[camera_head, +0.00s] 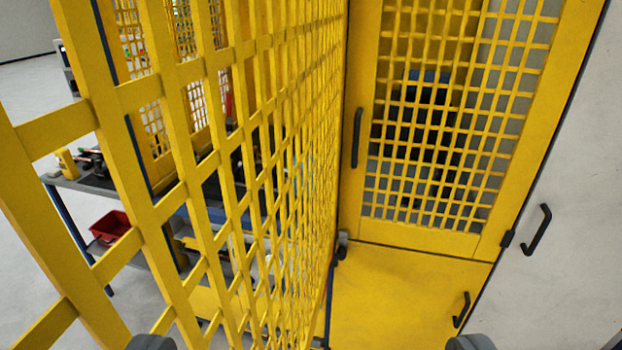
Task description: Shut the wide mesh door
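A large yellow mesh door (190,185) fills the left half of the view. It stands open, seen at a steep angle, its near edge close to me and its far edge near the cabinet front. A smaller yellow mesh panel (440,130) with a black handle (356,138) stands upright behind it, to the right, and looks closed. My gripper (311,342) shows only as two dark fingertips at the bottom edge, set wide apart. It is open with nothing visible between the tips. I see no contact with the mesh door.
Below the smaller panel is a yellow lower panel (400,295) with a black handle (461,310). A white panel (565,215) with a black handle (537,230) stands at right. Through the mesh, a grey cart (65,185) and a red bin (110,226) show at left.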

